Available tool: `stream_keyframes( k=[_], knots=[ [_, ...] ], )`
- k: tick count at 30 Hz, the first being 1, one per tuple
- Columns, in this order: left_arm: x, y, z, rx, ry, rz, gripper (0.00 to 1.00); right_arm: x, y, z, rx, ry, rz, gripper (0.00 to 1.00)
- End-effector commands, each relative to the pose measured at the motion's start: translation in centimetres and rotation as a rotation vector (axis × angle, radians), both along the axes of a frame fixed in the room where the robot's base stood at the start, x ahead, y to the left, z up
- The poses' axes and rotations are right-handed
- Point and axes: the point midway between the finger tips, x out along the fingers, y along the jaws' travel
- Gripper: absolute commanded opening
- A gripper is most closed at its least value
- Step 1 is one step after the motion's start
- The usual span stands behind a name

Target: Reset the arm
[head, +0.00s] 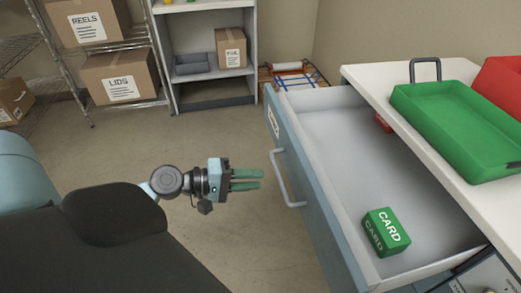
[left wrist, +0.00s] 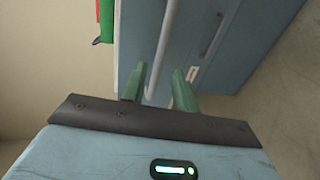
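My left gripper (head: 261,179) is in the middle of the head view, to the left of the open drawer's handle (head: 283,180). Its two green fingers are apart with nothing between them. In the left wrist view the fingers (left wrist: 158,88) also stand apart, and the pale handle bar (left wrist: 163,50) shows beyond them. The gripper looks clear of the handle, though the exact gap is hard to tell. My right gripper is not in view.
The drawer (head: 345,150) is pulled out; it holds a green CARD box (head: 386,232) and a small red item (head: 382,122). A green tray (head: 450,125) and a red tray (head: 505,85) are on the counter. Shelves with boxes (head: 122,75) stand behind. Floor (head: 120,150) is clear.

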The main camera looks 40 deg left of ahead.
Motion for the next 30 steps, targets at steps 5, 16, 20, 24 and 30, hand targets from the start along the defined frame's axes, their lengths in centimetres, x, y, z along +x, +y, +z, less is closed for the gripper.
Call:
stream_keyframes(
  k=[5, 16, 20, 24, 30],
  knots=[
    [-0.1, 0.1, 0.1, 0.001, 0.0, -0.001, 0.29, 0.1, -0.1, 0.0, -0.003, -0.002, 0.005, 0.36],
    [-0.1, 0.0, 0.0, 0.001, 0.0, -0.001, 0.29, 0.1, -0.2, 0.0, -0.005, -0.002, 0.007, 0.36],
    [-0.7, -0.2, -1.3, 0.031, 0.011, 0.002, 0.29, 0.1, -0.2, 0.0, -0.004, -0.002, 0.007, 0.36],
    [-3.4, -1.3, -6.1, 0.167, 0.043, 0.005, 0.29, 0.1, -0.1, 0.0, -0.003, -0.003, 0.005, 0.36],
    [-10.5, -3.6, -14.5, 0.474, 0.088, -0.038, 0.29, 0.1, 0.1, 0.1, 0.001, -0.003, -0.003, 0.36]
  ],
)
